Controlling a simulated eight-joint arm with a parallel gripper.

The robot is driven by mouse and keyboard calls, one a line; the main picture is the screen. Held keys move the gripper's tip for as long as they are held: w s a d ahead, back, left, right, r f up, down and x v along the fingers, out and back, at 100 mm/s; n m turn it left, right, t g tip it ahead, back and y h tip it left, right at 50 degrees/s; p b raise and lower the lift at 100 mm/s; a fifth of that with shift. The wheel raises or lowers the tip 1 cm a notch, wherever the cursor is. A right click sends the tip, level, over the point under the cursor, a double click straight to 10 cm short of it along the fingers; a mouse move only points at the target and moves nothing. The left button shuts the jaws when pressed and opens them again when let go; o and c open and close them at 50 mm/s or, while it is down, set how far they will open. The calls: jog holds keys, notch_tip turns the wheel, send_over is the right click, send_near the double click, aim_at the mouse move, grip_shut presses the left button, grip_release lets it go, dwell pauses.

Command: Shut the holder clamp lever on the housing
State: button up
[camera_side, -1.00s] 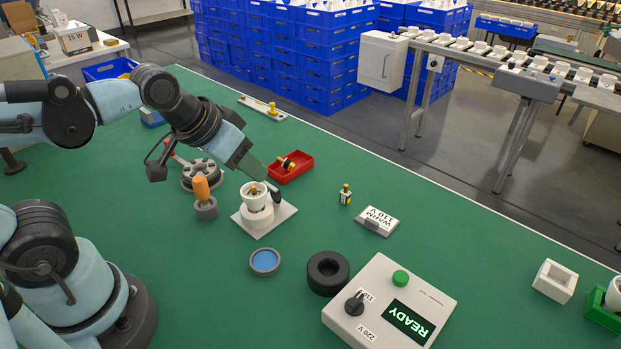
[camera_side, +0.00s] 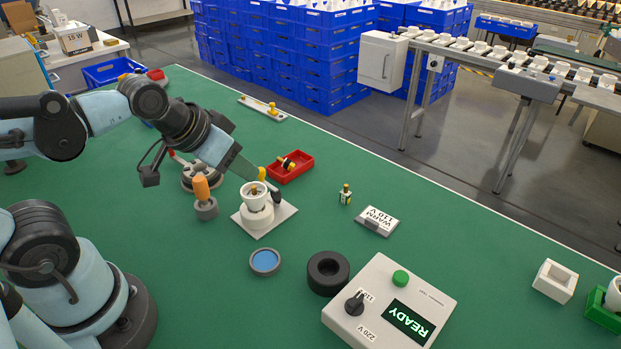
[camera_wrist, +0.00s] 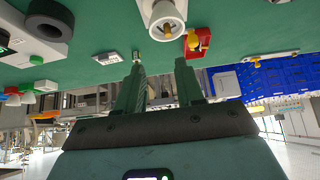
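The white round housing (camera_side: 254,199) stands upright in the holder on a pale square plate (camera_side: 278,220), with a brass-coloured piece in its open top. It also shows at the top of the wrist view (camera_wrist: 165,14). A dark knob-like part (camera_side: 276,195) rises at the housing's right side. An upright yellow piece (camera_side: 262,174) shows just behind the housing; I cannot tell which of the two is the clamp lever. My gripper (camera_side: 250,174) is just above and left of the yellow piece. In the wrist view its green fingers (camera_wrist: 160,62) are apart with nothing between them.
A red tray (camera_side: 298,172) with a small part lies behind the holder. An orange-handled tool (camera_side: 203,197) and a grey round fixture (camera_side: 187,179) stand to its left. A blue-centred dish (camera_side: 265,262), black ring (camera_side: 328,280) and tester box (camera_side: 378,315) are nearer. Green table lies clear between them.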

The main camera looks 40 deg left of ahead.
jog(key=shift+o, duration=0.9)
jog(key=shift+w+a+r+n+g, duration=0.2)
jog(key=shift+w+r+n+g, duration=0.1)
jog(key=shift+w+r, duration=0.05)
jog(key=w+a+r+n+g, duration=0.4)
jog(key=w+a+n+g, duration=0.1)
jog(key=w+n+g, duration=0.25)
jog(key=shift+n+t, duration=0.45)
jog(key=f, duration=1.2)
jog(key=shift+w+a+f, duration=0.15)
jog(key=shift+w+a, duration=0.05)
jog(key=shift+w, duration=0.1)
grip_shut()
